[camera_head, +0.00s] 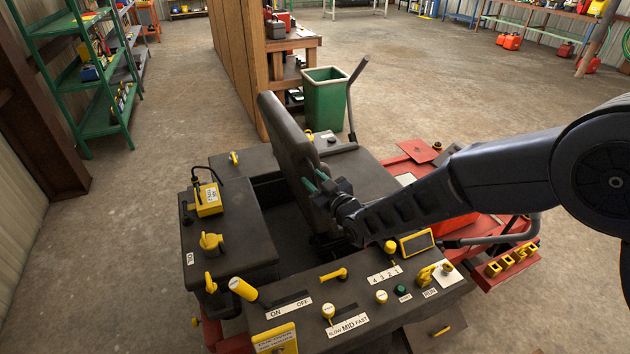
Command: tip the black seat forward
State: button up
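The black seat (285,140) is a thick dark slab in the middle of the head view. It stands steeply on the dark machine, its upper end leaning to the left. My gripper (316,180) comes in from the right, and its green-padded fingertips are at the right-hand face of the seat, low down. They look close to or against it; contact is not clear. Nothing shows clearly between the fingers, and whether they are open or shut cannot be made out. My wrist hides part of the seat's lower end.
A yellow-levered control panel (375,299) lies in front of the seat, and a side console (228,252) with a yellow box stands left. A grey lever (351,100) rises behind. A green bin (325,98) and wooden partition (236,60) stand beyond. Floor is clear at left and right.

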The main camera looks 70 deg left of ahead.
grip_shut()
jog(key=w+r+m+y, duration=0.1)
jog(key=w+r+m, duration=0.2)
jog(key=w+r, duration=0.6)
jog(key=w+r+m, duration=0.2)
jog(key=w+r, duration=0.2)
jog(key=w, duration=1)
jog(key=w+r+m+y, duration=0.1)
jog(key=w+r+m, duration=0.2)
jog(key=w+r, duration=0.6)
jog(key=w+f+m, duration=0.2)
jog(key=w+m, duration=0.1)
jog(key=w, duration=0.9)
jog(key=w+f+m+t, duration=0.1)
jog(key=w+f+m, duration=0.1)
jog(key=w, duration=1.1)
jog(key=w+f+m+t, duration=0.1)
jog(key=w+f+m, duration=0.1)
jog(key=w, duration=1.1)
jog(key=shift+f+m+y, duration=0.3)
jog(key=shift+m, duration=0.6)
